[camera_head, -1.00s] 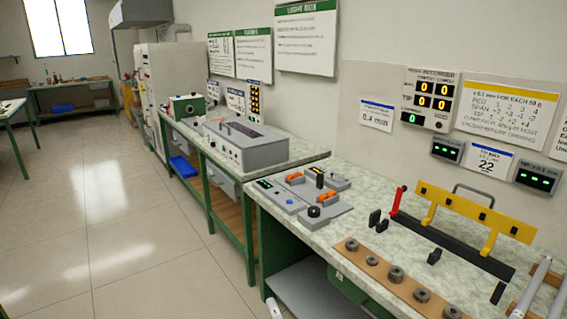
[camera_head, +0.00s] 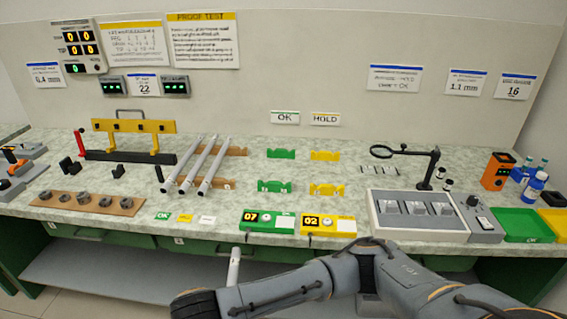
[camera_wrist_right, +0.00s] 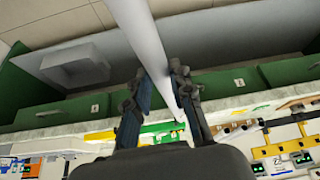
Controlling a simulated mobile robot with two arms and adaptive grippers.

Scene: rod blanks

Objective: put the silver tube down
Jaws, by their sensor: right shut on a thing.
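My right gripper (camera_wrist_right: 160,74) is shut on the silver tube (camera_wrist_right: 148,38), which runs lengthwise between its fingers in the right wrist view. In the head view, one end of this tube (camera_head: 234,266) sticks up beside my right forearm, in front of the bench edge; the arm hides the rest. A pair of green cradles (camera_head: 281,153) stands empty below the OK sign (camera_head: 285,117). A pair of yellow cradles (camera_head: 325,155) stands empty below the HOLD sign (camera_head: 325,119). My left gripper is not in view.
Three pale tubes (camera_head: 204,162) lie on wooden supports (camera_head: 232,150) left of the cradles. Green (camera_head: 268,221) and yellow (camera_head: 328,223) numbered boxes stand at the front edge. A grey device (camera_head: 418,214) and a magnifier (camera_head: 383,151) are to the right. Bench surface between the cradles is clear.

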